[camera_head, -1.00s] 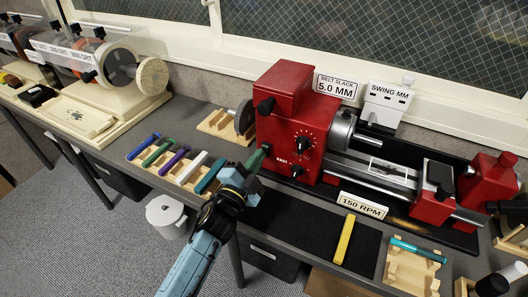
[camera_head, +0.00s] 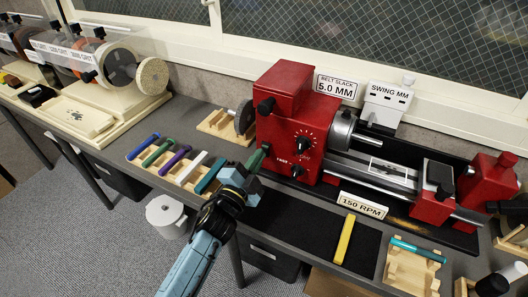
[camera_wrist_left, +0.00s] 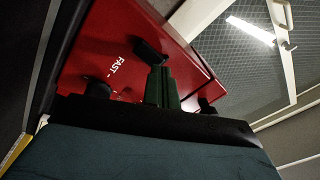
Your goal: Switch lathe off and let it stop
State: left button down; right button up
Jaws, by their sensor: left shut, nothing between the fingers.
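The red lathe (camera_head: 285,88) stands on the bench right of centre, with a silver chuck (camera_head: 342,128) on its headstock. Its front face carries a black dial (camera_head: 302,144) and a lower black knob (camera_head: 297,171). My left gripper (camera_head: 258,158) is shut and empty, with its dark green fingers close to the lower left of that face. In the left wrist view the fingers (camera_wrist_left: 161,88) point at the red panel, near a black knob (camera_wrist_left: 150,52) and the "FAST" lettering. I cannot tell if they touch it. Whether the chuck turns cannot be told.
A "150 RPM" sign (camera_head: 363,205) stands before the lathe bed. A yellow bar (camera_head: 344,239) lies on the dark mat. Coloured sticks lie on a wooden rack (camera_head: 180,178) to the left. A wooden holder (camera_head: 408,272) carries a teal stick at right.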

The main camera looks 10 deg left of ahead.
dwell(0.5)
pick_arm(q)
jog(key=shift+w, duration=0.15)
jog(key=shift+w+d+r, duration=0.1)
jog(key=shift+w+d, duration=0.05)
jog(key=shift+w, duration=0.25)
jog(key=shift+w, duration=0.1)
jog(key=p+v, duration=0.1)
jog(key=v, duration=0.6)
dwell(0.6)
dwell(0.5)
